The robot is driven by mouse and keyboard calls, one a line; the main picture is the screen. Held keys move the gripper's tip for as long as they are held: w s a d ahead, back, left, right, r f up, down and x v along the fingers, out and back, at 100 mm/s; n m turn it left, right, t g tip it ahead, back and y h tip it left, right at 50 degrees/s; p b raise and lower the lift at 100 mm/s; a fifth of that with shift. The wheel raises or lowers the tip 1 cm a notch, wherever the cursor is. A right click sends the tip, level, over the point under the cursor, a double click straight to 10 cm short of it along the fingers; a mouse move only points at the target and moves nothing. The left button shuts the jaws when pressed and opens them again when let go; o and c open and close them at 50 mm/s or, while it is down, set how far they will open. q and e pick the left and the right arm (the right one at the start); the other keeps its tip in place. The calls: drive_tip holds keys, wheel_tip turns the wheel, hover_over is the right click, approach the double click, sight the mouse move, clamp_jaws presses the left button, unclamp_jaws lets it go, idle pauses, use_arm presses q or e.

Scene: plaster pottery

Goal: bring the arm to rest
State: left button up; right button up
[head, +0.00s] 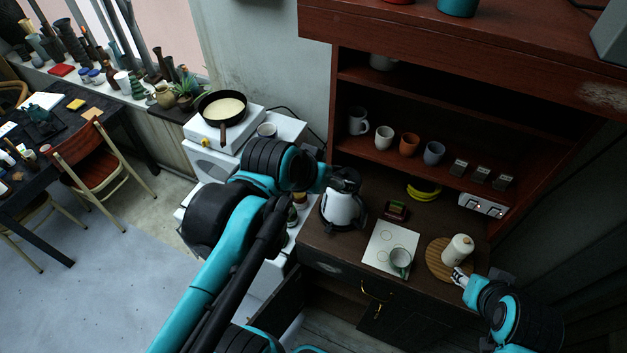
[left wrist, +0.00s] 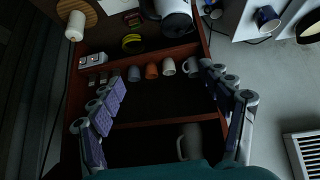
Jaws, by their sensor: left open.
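My left arm reaches in from the lower left in the head view, and its dark gripper (head: 345,180) shows just over the top of the white and black kettle (head: 343,209). In the left wrist view the left gripper (left wrist: 165,82) has its fingers wide apart with nothing between them. The kettle (left wrist: 174,14) shows beyond the fingers, apart from them. My right gripper (head: 459,277) is at the lower right, close to a cream canister (head: 459,248) on a round wooden board (head: 434,259). Whether it touches the canister or is open is unclear.
A red-brown shelf (head: 350,149) with several mugs stands behind the counter. Bananas (head: 424,191) lie at the back. A pan (head: 222,108) sits on the stove at the left. Open floor (head: 90,250) lies left.

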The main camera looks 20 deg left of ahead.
use_arm(q)
drive_tip(key=s+f+y, duration=0.1)
drive_tip(key=s+f, duration=0.4)
drive_tip(key=f, duration=0.4)
drive_tip(key=shift+a+n+g, duration=0.3)
drive_tip(key=shift+g, duration=0.1)
drive_tip(key=shift+f, duration=0.1)
